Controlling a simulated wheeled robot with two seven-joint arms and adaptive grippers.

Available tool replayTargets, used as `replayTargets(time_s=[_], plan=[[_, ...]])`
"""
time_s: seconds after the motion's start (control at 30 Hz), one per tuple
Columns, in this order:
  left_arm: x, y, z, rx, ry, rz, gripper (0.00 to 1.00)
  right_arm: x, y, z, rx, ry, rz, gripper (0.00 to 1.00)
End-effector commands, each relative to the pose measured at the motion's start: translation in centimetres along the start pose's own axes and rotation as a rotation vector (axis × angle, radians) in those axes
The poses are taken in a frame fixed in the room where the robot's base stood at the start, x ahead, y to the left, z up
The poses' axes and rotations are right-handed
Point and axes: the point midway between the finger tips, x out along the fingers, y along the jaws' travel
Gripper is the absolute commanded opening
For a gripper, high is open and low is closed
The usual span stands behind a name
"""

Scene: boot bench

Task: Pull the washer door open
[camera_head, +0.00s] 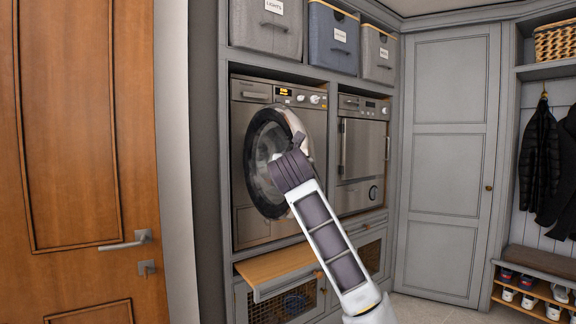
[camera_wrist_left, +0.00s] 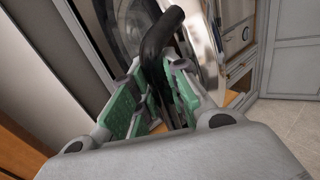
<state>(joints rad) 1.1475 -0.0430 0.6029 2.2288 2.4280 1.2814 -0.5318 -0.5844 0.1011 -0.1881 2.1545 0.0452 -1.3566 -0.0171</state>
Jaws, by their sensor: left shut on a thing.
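The washer (camera_head: 251,114) is a steel front-loader in the grey cabinet, with a lit display. Its round door (camera_head: 257,187) has dark glass and a bright rim and looks to stand at an angle to the front. How wide the gap is, I cannot tell. In the left wrist view, a black curved handle (camera_wrist_left: 163,32) runs between the green pads of my left gripper (camera_wrist_left: 157,72), which is shut on it. In the head view my left arm covers the door's right side and hides the handle and fingertips. My right gripper is not in view.
A second steel appliance (camera_head: 361,151) stands right of the washer. A pulled-out wooden shelf (camera_head: 272,264) juts out below the washer. A wooden door (camera_head: 75,150) is at left. Grey bins (camera_head: 266,27) sit above. Open floor (camera_head: 425,308) lies at lower right.

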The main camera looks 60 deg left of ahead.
Motion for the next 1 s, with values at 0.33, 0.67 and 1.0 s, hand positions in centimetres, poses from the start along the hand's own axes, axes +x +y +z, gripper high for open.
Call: replayTargets(time_s=[0.33,0.67,1.0], plan=[[-0.10,0.01,0.44,0.000,-0.012,-0.012,0.00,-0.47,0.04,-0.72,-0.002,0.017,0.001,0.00],[-0.07,0.01,0.35,0.000,-0.009,-0.012,0.34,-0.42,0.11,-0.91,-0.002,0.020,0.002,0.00],[-0.01,0.00,0.14,0.000,-0.004,-0.012,0.38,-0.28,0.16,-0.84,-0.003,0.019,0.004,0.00]])
